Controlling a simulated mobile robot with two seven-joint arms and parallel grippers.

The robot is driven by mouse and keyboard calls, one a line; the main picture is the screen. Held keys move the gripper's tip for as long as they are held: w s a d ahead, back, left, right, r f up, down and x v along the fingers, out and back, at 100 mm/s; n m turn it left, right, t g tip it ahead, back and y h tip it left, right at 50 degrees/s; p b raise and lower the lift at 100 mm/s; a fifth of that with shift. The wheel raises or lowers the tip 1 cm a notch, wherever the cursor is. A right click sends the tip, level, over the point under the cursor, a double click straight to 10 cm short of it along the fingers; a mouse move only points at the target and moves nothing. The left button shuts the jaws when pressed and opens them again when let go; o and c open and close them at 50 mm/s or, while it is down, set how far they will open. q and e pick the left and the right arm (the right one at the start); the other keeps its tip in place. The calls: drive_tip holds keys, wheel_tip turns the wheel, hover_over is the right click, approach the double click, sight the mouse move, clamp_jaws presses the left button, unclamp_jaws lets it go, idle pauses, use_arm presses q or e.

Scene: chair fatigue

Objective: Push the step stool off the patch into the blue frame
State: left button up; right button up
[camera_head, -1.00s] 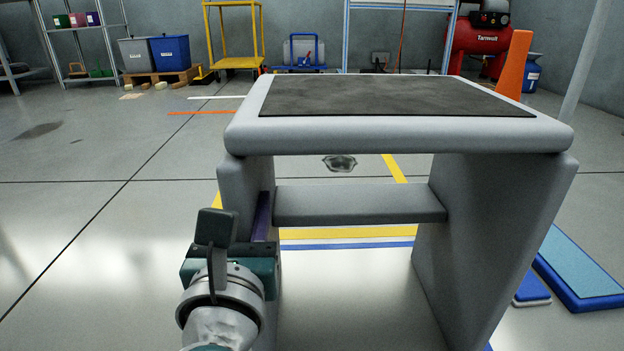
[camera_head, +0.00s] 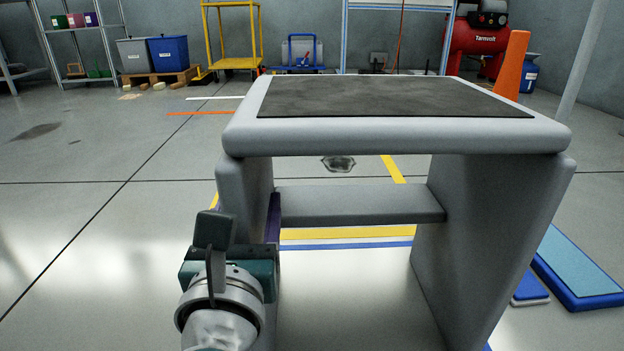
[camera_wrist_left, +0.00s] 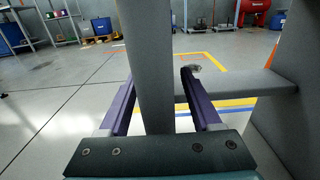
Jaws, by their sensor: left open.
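The grey step stool (camera_head: 345,136) stands upright in front of me, with a dark pad on top, two side panels and a crossbar (camera_head: 360,205). My left gripper (camera_head: 250,218) is at the near edge of its left panel (camera_head: 243,185). In the left wrist view its purple fingers (camera_wrist_left: 157,82) are open, one on each side of that panel (camera_wrist_left: 150,60); contact cannot be told. A blue floor line (camera_head: 345,244), seen through the stool, lies beside white and yellow lines; I cannot tell the frame's full outline. No patch is clearly distinguishable under the stool. My right gripper is out of view.
A light-blue step-like block (camera_head: 580,265) lies on the floor to the right. A floor drain (camera_head: 339,163) is beyond the stool. An orange cone (camera_head: 511,65), red compressor (camera_head: 478,45) and yellow cart (camera_head: 232,35) stand far back. The floor at left is open.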

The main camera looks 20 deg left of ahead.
use_arm(q)
drive_tip(key=shift+s+d, duration=0.15)
drive_tip(key=shift+s, duration=0.25)
drive_tip(key=p+v, duration=0.3)
drive_tip(key=v, duration=0.6)
